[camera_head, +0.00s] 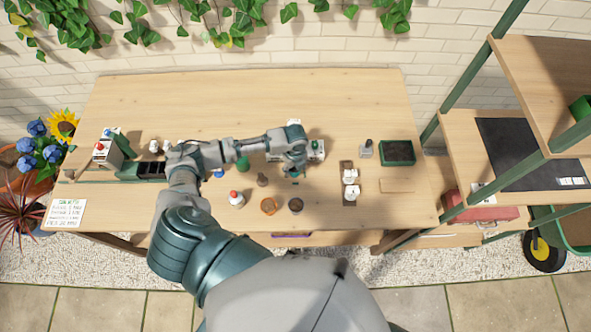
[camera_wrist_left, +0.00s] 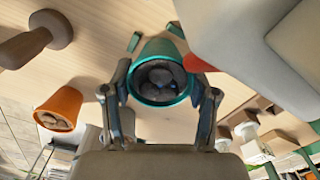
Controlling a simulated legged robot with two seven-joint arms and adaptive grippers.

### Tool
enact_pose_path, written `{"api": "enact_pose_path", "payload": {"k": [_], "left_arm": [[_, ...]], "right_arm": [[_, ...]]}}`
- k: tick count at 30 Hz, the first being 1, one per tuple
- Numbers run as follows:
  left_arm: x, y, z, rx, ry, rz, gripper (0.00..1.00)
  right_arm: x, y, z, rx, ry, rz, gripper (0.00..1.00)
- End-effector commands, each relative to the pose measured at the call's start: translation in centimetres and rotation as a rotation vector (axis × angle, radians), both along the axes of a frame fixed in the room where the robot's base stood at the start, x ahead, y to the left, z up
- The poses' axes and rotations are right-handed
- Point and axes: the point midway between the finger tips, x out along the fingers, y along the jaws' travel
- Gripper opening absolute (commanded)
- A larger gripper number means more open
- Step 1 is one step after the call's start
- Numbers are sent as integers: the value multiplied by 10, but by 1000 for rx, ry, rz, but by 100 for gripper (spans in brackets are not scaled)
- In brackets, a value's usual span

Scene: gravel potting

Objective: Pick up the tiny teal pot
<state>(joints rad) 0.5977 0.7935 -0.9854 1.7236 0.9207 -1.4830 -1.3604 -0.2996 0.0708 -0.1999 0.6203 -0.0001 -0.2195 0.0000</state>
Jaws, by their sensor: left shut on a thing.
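The tiny teal pot (camera_wrist_left: 160,55) is between the fingers of my left gripper (camera_wrist_left: 163,95) in the wrist view, with grey stones inside it. The fingers are shut on it from both sides near its rim. In the head view my left gripper (camera_head: 294,165) is over the middle of the table, and a small teal part of the pot (camera_head: 293,174) shows below it. I cannot tell whether the pot touches the table. My right gripper is not in view.
An orange pot (camera_head: 269,206), a dark pot (camera_head: 296,205) and a brown wooden piece (camera_head: 262,180) stand close by. A white bottle with a red top (camera_head: 236,199) is to the left. White objects (camera_head: 351,184) stand on a brown strip to the right. The table's back is clear.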

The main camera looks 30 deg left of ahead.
Motion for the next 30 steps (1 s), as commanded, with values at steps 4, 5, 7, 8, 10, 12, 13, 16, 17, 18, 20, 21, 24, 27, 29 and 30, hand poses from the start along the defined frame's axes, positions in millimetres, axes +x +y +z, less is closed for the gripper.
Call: {"api": "enact_pose_path", "payload": {"k": [4, 5, 7, 8, 10, 12, 13, 16, 17, 18, 20, 21, 24, 27, 29, 30], "left_arm": [[2, 1, 27, -2, -8, 2, 21], [2, 0, 33, -2, -8, 1, 21], [2, 0, 48, -2, -9, -1, 21], [2, 0, 54, -2, -9, 0, 21], [2, 0, 69, -2, -8, 0, 21], [2, 0, 84, -2, -8, 0, 21], [2, 0, 91, -3, -9, -1, 21], [2, -1, 113, -3, -9, 0, 21], [2, -1, 120, -3, -9, 0, 21], [2, -1, 128, -3, -7, -1, 21], [2, -1, 139, -4, -8, 0, 21], [1, -1, 146, -2, -7, 0, 21], [1, -1, 158, -3, -5, 0, 21], [1, -1, 164, -3, -5, 1, 21], [1, -1, 166, -3, -4, 1, 21], [1, -1, 167, -3, -4, 3, 21]], "right_arm": [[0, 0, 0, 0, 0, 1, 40], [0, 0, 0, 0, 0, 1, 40], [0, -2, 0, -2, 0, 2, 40], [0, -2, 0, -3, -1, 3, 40], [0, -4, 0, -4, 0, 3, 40], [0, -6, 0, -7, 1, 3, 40], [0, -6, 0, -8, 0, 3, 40], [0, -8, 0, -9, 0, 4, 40], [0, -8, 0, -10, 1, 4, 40], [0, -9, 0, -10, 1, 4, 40], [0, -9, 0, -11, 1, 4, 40], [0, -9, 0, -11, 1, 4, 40], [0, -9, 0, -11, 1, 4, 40], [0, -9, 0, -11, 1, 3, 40], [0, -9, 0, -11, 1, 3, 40], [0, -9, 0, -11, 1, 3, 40]]}}
